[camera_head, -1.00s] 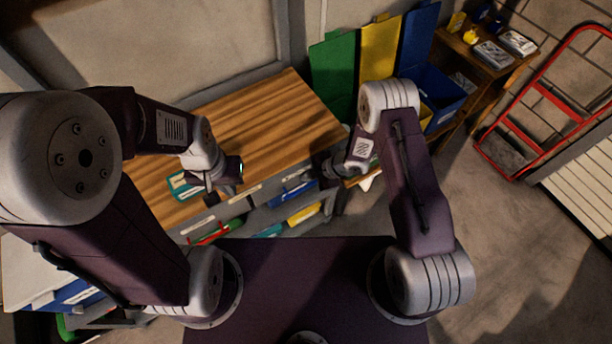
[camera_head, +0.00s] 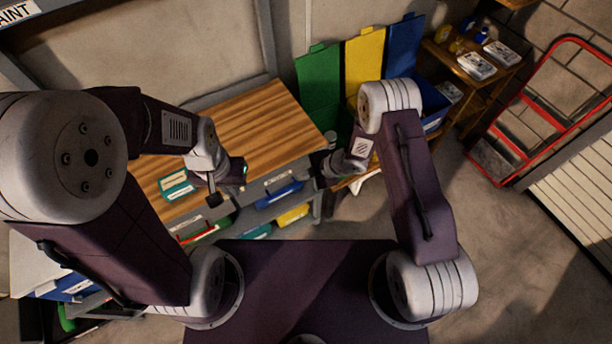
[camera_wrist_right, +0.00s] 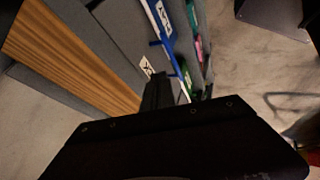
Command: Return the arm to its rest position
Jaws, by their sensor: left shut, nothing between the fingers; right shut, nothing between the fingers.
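My left gripper (camera_head: 214,198) is shut and empty in the head view. It hangs in front of the near edge of the wooden-topped bench (camera_head: 262,124). My right gripper (camera_head: 329,186) is shut and empty near the bench's right front corner, partly hidden by its own wrist. In the right wrist view its dark fingers (camera_wrist_right: 158,92) are together, with the bench's grey drawer front beyond them. Both arms are folded with elbows raised. I cannot tell whether either gripper touches the bench.
Teal-labelled items (camera_head: 175,186) lie at the bench's front left. Blue (camera_head: 280,194) and yellow (camera_head: 293,215) items show below the top. A wooden shelf (camera_head: 491,73) and a red hand truck (camera_head: 551,100) stand at the right. The floor (camera_head: 520,270) at right is clear.

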